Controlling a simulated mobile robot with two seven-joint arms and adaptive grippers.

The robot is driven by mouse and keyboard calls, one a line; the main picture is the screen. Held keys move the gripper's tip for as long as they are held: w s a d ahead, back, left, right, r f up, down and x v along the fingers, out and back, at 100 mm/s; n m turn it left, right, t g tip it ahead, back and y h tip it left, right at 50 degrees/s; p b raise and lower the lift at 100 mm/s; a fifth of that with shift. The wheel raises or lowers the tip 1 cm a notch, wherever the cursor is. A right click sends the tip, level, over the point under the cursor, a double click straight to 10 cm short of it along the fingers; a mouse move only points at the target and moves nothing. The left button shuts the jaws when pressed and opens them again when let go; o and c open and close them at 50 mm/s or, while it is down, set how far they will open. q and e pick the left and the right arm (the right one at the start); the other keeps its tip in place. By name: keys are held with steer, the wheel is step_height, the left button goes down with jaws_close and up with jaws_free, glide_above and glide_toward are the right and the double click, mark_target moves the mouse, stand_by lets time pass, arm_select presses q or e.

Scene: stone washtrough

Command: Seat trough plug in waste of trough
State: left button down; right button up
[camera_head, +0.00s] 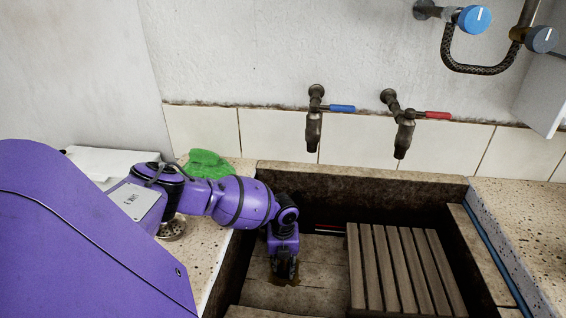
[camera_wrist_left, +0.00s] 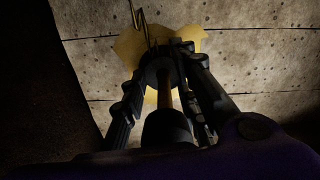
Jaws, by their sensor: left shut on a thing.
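My left gripper (camera_head: 284,272) points down into the stone trough (camera_head: 310,170), close over its floor on the left side. In the left wrist view its dark fingers (camera_wrist_left: 165,68) are shut on a dark round piece, which I take for the trough plug (camera_wrist_left: 160,73). A tan stem and a dark cylinder (camera_wrist_left: 168,128) stand between the fingers, nearer the camera. A yellowish patch (camera_wrist_left: 130,48) on the floor surrounds the fingertips. The waste itself is hidden under the plug and fingers, so I cannot tell whether the plug is in it. My right gripper is out of view.
A slatted wooden rack (camera_head: 405,268) lies in the trough to the right of the gripper. Two taps (camera_head: 313,125) (camera_head: 404,135) hang from the wall behind. A green cloth (camera_head: 206,164) lies on the left ledge. A thin bent wire (camera_wrist_left: 142,25) rises beside the fingertips.

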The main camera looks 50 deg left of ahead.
arm_select(q)
steer(key=shift+f, duration=0.3)
steer(key=c, duration=1.3)
jaws_free()
steer(key=shift+s+d+f, duration=0.1)
